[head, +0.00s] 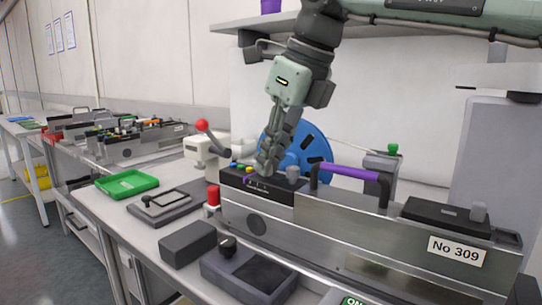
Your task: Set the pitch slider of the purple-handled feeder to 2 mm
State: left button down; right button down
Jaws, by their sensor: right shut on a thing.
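The purple-handled feeder (330,215) lies along the bench, a long silver body labelled No 309. Its purple handle (348,173) arches over the top. At its left end is a black control panel (262,188) with small coloured buttons and pale scale marks. My right gripper (266,170) comes down from above onto this panel, its fingers shut at the slider. The fingers hide the slider knob, and I cannot read its position on the scale. My left gripper is not in view.
A blue reel (318,150) stands behind the feeder. A red-knobbed lever press (203,146), a green tray (127,184) and a dark block (188,243) are to the left. A grey box with a knob (250,275) lies in front. More feeders (130,140) sit on a trolley at back left.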

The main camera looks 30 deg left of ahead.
jog(key=shift+d, duration=0.3)
jog(key=shift+d+f+b, duration=0.1)
jog(key=shift+d+b, duration=0.3)
jog(key=shift+d, duration=0.05)
jog(key=shift+s+d, duration=0.1)
jog(key=shift+d, duration=0.15)
jog(key=c, duration=1.5)
grip_release()
jog(key=shift+c, duration=0.2)
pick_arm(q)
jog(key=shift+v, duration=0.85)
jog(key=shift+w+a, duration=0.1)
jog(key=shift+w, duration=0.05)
pick_arm(e)
jog(key=v, duration=1.2)
